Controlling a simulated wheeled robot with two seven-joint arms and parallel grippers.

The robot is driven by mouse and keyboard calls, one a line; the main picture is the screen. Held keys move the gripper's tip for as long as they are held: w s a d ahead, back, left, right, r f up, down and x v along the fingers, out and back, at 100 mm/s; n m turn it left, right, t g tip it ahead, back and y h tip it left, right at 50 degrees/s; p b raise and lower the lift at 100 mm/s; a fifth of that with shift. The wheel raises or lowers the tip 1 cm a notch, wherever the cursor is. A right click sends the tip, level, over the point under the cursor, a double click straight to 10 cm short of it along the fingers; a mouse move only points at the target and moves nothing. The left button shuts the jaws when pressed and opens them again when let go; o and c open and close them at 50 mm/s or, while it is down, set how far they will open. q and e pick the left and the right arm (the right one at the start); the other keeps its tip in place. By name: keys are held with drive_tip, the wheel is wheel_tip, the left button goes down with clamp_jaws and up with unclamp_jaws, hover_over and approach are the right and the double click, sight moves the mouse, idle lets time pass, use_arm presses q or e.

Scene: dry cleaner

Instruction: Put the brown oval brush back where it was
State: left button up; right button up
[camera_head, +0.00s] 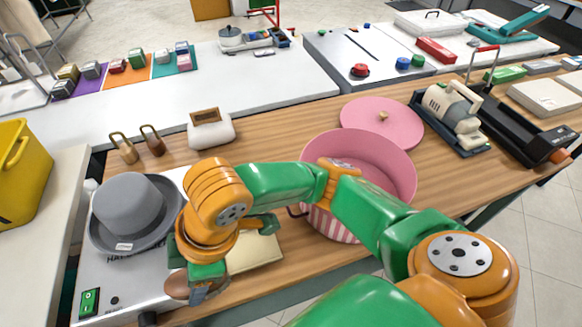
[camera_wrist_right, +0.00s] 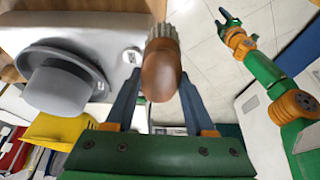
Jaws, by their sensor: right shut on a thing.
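The brown oval brush (camera_head: 177,286) is at the front right part of the white hat machine in the head view, partly hidden by my right gripper (camera_head: 208,292). In the right wrist view the brush (camera_wrist_right: 161,76) lies between the two fingers of my right gripper (camera_wrist_right: 160,100), which is shut on it. Its pale bristles show at the far end. I cannot tell whether the brush touches the machine's top. My left gripper (camera_wrist_right: 229,20) shows small in the right wrist view, away from the brush; its finger opening is unclear.
A grey hat (camera_head: 130,208) sits on the white machine (camera_head: 130,275), left of my right gripper. A pale board (camera_head: 257,254) lies to the right. A pink striped round box (camera_head: 335,229) stands behind my right arm. A yellow bin (camera_head: 22,170) is at the left.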

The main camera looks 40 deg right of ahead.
drive_tip(key=shift+s+d+f, duration=0.35)
drive_tip(key=shift+s, duration=0.05)
drive_tip(key=w+d+f, duration=0.2)
drive_tip(key=d+f, duration=0.1)
drive_tip(key=w+d+f, duration=0.5)
drive_tip(key=d+f, duration=0.1)
drive_tip(key=d, duration=0.1)
drive_tip(key=shift+w+d+f, duration=0.1)
drive_tip(key=shift+w, duration=0.1)
wheel_tip(320, 180, down, 3)
drive_tip(key=shift+w+d+r, duration=0.1)
drive_tip(key=shift+w, duration=0.05)
use_arm(q)
drive_tip(key=shift+a+f, duration=0.1)
drive_tip(key=shift+f, duration=0.3)
use_arm(e)
drive_tip(key=shift+f, duration=0.4)
drive_tip(key=o, duration=1.3)
drive_tip(key=shift+f, duration=0.15)
